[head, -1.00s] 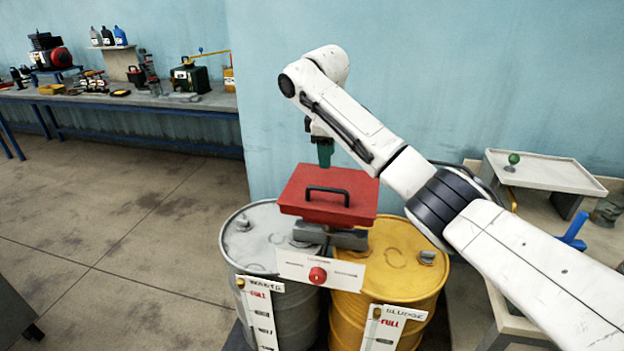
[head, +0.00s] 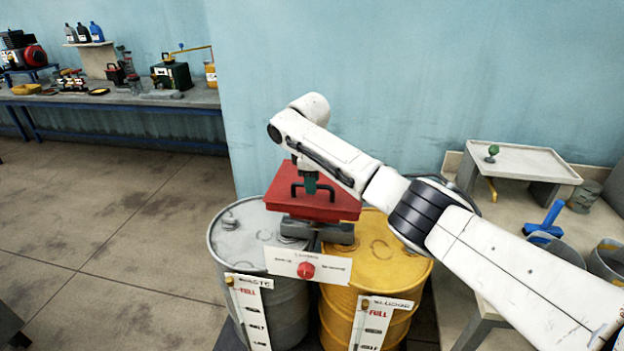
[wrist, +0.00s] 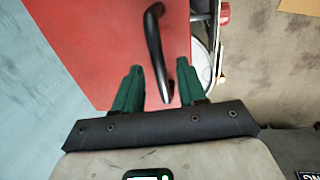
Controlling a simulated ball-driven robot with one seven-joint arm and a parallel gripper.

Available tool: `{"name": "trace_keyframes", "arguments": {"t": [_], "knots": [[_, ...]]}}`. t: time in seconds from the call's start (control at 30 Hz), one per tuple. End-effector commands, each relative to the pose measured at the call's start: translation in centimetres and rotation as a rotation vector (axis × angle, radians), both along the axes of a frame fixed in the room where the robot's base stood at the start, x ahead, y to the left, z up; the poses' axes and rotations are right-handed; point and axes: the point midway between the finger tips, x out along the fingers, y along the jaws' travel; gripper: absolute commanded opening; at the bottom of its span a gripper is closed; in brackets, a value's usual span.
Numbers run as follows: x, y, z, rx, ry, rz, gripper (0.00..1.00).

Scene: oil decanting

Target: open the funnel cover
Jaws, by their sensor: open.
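The red funnel cover (head: 330,210) lies flat and shut over the two drums, with a black bar handle (head: 294,191) on top. In the wrist view the red cover (wrist: 95,35) fills the upper middle, and the handle (wrist: 155,45) runs down between my fingers. My gripper (head: 310,187) points down just above the cover at the handle. In the wrist view its green fingers (wrist: 159,68) are spread, one on each side of the handle's near end, with visible gaps. The head view does not show whether a finger touches the handle.
A grey drum (head: 232,248) and a yellow drum (head: 405,268) stand below, with a red knob (head: 306,270) on a white panel in front. A table with a tray (head: 535,165) and a blue tool (head: 548,217) is at right. Floor at left is clear.

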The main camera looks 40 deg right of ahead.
Motion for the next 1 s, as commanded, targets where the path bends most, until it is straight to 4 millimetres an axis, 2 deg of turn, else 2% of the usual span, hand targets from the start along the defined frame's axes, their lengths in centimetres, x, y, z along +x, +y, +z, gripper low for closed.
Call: {"name": "trace_keyframes", "arguments": {"t": [0.1, 0.53, 1.0], "knots": [[0.01, 0.02, 0.01, 0.000, 0.000, 0.000, 0.40], [0.00, 0.02, 0.05, 0.000, 0.000, 0.000, 0.00], [0.01, 0.02, 0.10, 0.000, 0.000, 0.000, 0.00]]}}
